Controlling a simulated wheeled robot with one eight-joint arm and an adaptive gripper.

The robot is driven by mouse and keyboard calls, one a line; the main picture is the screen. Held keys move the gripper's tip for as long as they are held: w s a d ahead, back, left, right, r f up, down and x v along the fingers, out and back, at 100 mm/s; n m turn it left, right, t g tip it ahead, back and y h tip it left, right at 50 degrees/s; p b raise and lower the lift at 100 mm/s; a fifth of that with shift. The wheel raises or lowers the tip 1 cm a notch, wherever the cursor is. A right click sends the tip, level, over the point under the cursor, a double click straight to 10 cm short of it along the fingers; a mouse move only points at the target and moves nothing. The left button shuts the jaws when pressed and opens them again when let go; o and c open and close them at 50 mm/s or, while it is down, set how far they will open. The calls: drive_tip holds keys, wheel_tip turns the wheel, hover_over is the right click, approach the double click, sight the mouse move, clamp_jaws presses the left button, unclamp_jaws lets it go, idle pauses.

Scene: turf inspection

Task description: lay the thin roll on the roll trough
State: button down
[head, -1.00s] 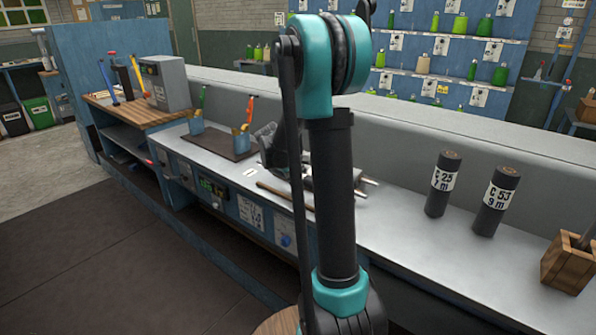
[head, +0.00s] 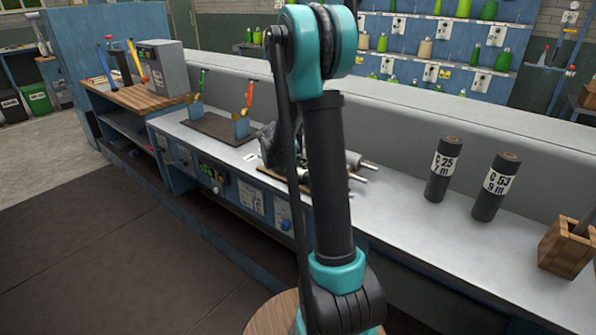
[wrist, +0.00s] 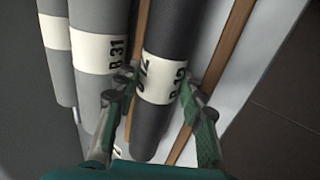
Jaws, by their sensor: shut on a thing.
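A dark roll (wrist: 172,30) with a white label band lies between my gripper's two green-and-grey fingers (wrist: 157,88) in the wrist view. The fingers are shut on it; it looks like the thin roll. In the head view my arm hides my gripper's fingertips and most of the rolls. A dark board with two blue blocks (head: 240,129) stands on the bench left of my arm; it looks like the roll trough. Orange and green handles stick up at the blocks. Nothing lies across them.
Two dark rolls (head: 444,168) stand upright on the bench at right, near a wooden box (head: 566,248). A grey box (head: 162,67) stands at far left.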

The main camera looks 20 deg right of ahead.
drive_tip(key=c, duration=0.8)
unclamp_jaws()
drive_tip(key=shift+c, duration=0.2)
drive_tip(key=shift+r, duration=0.1)
drive_tip(key=v, duration=1.2)
drive_tip(key=s+a+f+m+y, duration=0.1)
drive_tip(key=s+f+m+y, duration=0.1)
drive_tip(key=s, duration=0.7)
drive_tip(key=s+a+f+m+y, duration=0.1)
drive_tip(key=s+a+f+m, duration=0.1)
drive_tip(key=s+f, duration=0.3)
drive_tip(key=s+a+f+m+y, duration=0.2)
drive_tip(key=s+f, duration=0.2)
drive_tip(key=s, duration=0.8)
drive_tip(key=shift+s+a+m+y, duration=0.25)
drive_tip(key=shift+s+m+y, duration=0.05)
drive_tip(key=shift+s+m, duration=0.1)
